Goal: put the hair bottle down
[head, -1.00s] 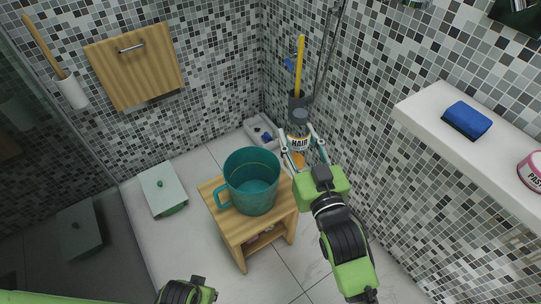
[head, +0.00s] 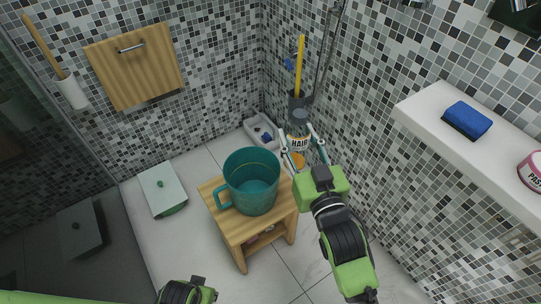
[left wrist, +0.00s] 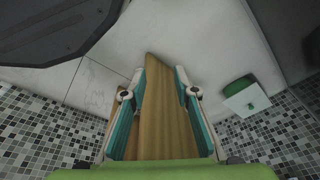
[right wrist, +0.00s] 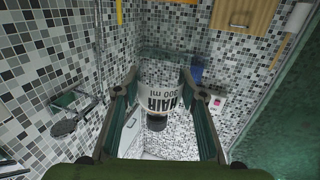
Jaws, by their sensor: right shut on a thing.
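The hair bottle (head: 298,144) has a white and orange "HAIR" label and a dark upper part. It stands near upright between the fingers of my right gripper (head: 303,146), which is shut on it. In the right wrist view the bottle (right wrist: 158,98) lies between the two fingers, its label upside down. It is in front of the tiled corner, behind and right of the wooden stool (head: 240,236). I cannot tell what is directly beneath the bottle. My left gripper (left wrist: 163,72) is open and empty in the left wrist view, with a wooden surface behind it.
A teal mug-shaped bucket (head: 251,190) stands on the stool. A grey-white tray (head: 262,133) lies on the floor in the corner. A white shelf (head: 465,155) on the right holds a blue sponge (head: 466,121) and a pink jar (head: 533,172). A green-and-white box (head: 162,188) is on the floor left.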

